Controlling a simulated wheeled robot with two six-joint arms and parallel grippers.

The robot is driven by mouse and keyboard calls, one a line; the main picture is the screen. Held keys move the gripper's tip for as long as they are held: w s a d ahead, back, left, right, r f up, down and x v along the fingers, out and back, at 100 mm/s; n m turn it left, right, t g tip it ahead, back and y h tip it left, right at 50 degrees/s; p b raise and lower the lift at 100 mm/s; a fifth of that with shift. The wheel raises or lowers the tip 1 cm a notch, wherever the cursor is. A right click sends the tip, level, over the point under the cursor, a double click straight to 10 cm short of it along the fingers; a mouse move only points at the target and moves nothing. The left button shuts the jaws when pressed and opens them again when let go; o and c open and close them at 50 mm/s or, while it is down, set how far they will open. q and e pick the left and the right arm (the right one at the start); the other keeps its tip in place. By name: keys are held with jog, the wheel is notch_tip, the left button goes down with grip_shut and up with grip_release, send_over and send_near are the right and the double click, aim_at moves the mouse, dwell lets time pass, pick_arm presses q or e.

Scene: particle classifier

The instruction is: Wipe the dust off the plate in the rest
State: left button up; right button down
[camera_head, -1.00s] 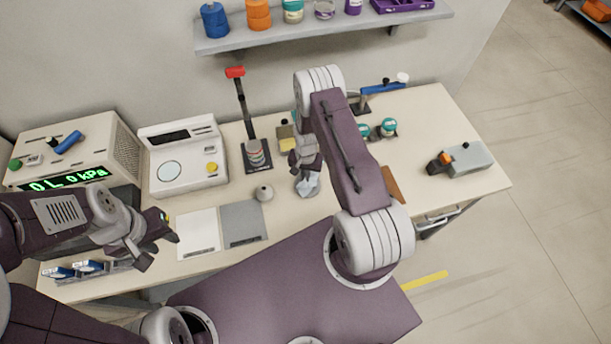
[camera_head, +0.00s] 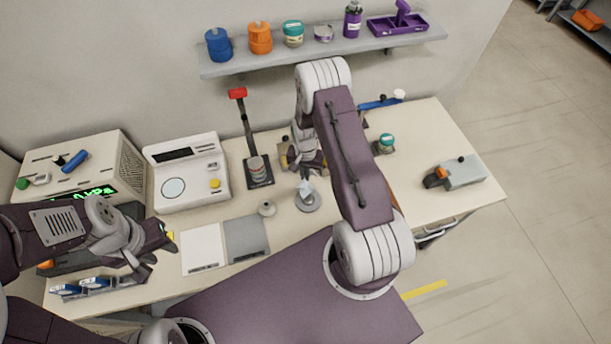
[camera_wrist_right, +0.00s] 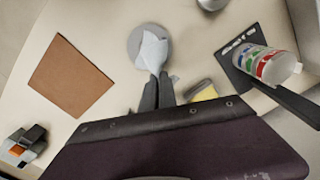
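A round grey plate (camera_head: 309,205) lies on the bench in front of my right arm; the right wrist view shows it as a grey disc (camera_wrist_right: 135,45). Its rest cannot be made out separately, and I cannot make out dust. A pale bluish wipe (camera_wrist_right: 153,50) is pinched between the close-set fingers of my right gripper (camera_wrist_right: 158,90). The wipe (camera_head: 306,187) overlaps the plate; I cannot tell whether they touch. My right gripper (camera_head: 307,168) is partly hidden by its arm in the head view. My left gripper (camera_head: 158,250) is open and empty at the left, above the bench.
A small round knobbed item (camera_head: 267,208) stands left of the plate, near white (camera_head: 201,248) and grey (camera_head: 246,238) mats. A sieve stack (camera_wrist_right: 268,65) stands on a dark stand. A brown mat (camera_wrist_right: 70,75) lies on the other side. A yellow block (camera_wrist_right: 204,94) is close to the fingers.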

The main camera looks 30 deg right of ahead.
jog(key=shift+s+r+p, duration=0.15)
jog(key=shift+r+p, duration=0.2)
jog(key=shift+r, duration=0.5)
jog(key=shift+f, duration=0.1)
